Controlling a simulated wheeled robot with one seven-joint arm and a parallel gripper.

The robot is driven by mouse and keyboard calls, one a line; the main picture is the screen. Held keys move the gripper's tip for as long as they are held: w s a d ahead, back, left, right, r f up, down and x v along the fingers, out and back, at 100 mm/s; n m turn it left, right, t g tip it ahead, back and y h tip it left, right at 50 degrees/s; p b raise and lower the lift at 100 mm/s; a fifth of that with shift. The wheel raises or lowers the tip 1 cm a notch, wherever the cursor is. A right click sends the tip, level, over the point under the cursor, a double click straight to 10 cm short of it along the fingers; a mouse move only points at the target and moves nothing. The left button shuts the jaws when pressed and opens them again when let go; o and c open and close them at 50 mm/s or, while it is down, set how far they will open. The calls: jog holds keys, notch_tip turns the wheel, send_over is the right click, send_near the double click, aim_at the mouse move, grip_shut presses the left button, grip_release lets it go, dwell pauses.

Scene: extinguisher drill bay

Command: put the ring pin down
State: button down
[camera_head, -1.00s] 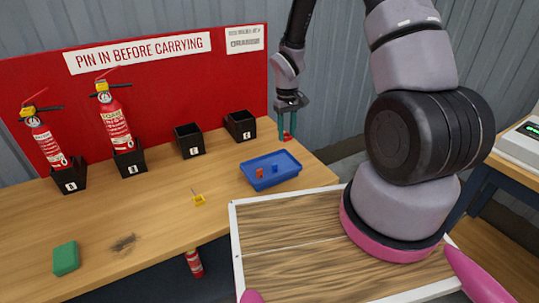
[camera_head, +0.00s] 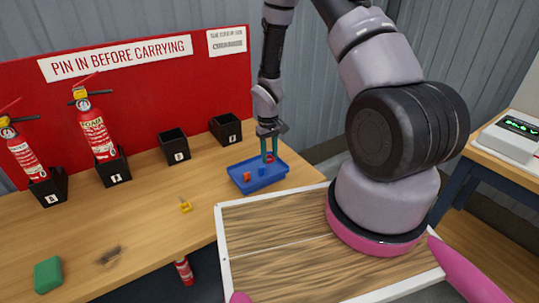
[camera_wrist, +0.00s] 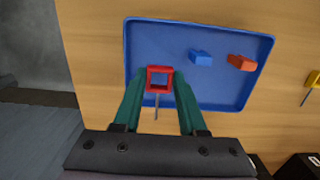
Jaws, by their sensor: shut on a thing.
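My gripper (camera_head: 269,153) is over the blue tray (camera_head: 236,181) in the head view, its green fingers pointing down. In the wrist view the fingers are shut on a red ring pin (camera_wrist: 160,69), a square loop with a thin grey shaft. The pin is over the near-left part of the tray (camera_wrist: 134,45); I cannot tell whether it touches the tray floor. A blue pin (camera_wrist: 200,58) and an orange pin (camera_wrist: 242,63) lie in the tray, to the right of the held pin in the wrist view.
A yellow pin (camera_head: 185,206) lies on the wooden table left of the tray. Black holders stand along the red board; two hold extinguishers (camera_head: 97,130), and two (camera_head: 174,147) look empty. A green block (camera_head: 48,274) lies at the front left. A wood-topped tray (camera_head: 290,240) is nearer me.

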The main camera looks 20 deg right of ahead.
aim_at(269, 157)
jog(key=shift+f, duration=0.1)
jog(key=shift+f, duration=0.4)
jog(key=shift+f, duration=0.1)
jog(key=shift+c, duration=2.3)
grip_release()
notch_tip(269, 157, up, 13)
jog(key=shift+w+r, duration=0.2)
jog(key=shift+w, duration=0.15)
